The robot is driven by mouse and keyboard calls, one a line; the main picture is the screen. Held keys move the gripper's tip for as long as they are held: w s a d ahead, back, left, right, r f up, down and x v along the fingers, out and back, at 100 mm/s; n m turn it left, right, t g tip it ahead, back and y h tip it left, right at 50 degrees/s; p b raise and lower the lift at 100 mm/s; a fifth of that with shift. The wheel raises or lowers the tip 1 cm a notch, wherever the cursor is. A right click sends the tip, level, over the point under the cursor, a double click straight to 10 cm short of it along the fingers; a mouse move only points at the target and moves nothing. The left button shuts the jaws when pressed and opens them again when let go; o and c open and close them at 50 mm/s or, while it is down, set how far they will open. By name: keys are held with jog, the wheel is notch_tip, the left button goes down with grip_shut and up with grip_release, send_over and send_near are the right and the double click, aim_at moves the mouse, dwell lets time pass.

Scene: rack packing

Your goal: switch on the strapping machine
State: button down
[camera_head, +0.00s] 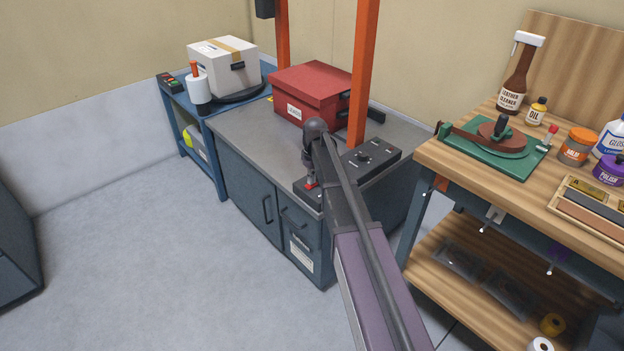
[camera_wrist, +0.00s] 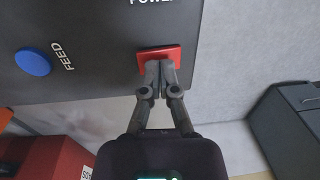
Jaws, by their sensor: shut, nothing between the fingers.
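The strapping machine (camera_head: 250,145) is a dark blue cabinet with a grey top and an orange arch (camera_head: 364,75). Its dark control panel (camera_head: 384,151) lies at the near right corner of the top, partly hidden by my arm. The red POWER switch (camera_wrist: 160,54) is on this panel in the wrist view, and a bit of red shows at my fingertips in the head view. My gripper (camera_wrist: 158,76) is shut and empty, its fingertips overlapping the switch's lower edge. I cannot tell whether they press it. A blue FEED button (camera_wrist: 33,62) is to the left.
A red box (camera_head: 305,88) sits on the machine top by the arch. A blue side table (camera_head: 221,122) with a white box (camera_head: 220,70) stands to the left. A wooden workbench (camera_head: 440,160) with bottles and tools is close on the right.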

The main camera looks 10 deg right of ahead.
aim_at(308, 187)
jog(key=shift+r, duration=0.1)
notch_tip(308, 187, up, 14)
jog(key=a+p, duration=0.1)
jog(key=p, duration=1.3)
jog(key=shift+s+a, duration=0.25)
jog(key=shift+s, duration=0.15)
jog(key=s+r+m+p, duration=0.2)
jog(key=s+r+p, duration=0.1)
jog(key=s, duration=0.9)
jog(key=s+r+m+p, duration=0.3)
jog(key=s+r+p, duration=0.1)
jog(key=s, duration=0.9)
jog(key=shift+s+a+r+m+h, duration=0.15)
jog(key=shift+s+a+m+h, duration=0.1)
jog(key=shift+a+m+h, duration=0.1)
jog(key=shift+s, duration=0.15)
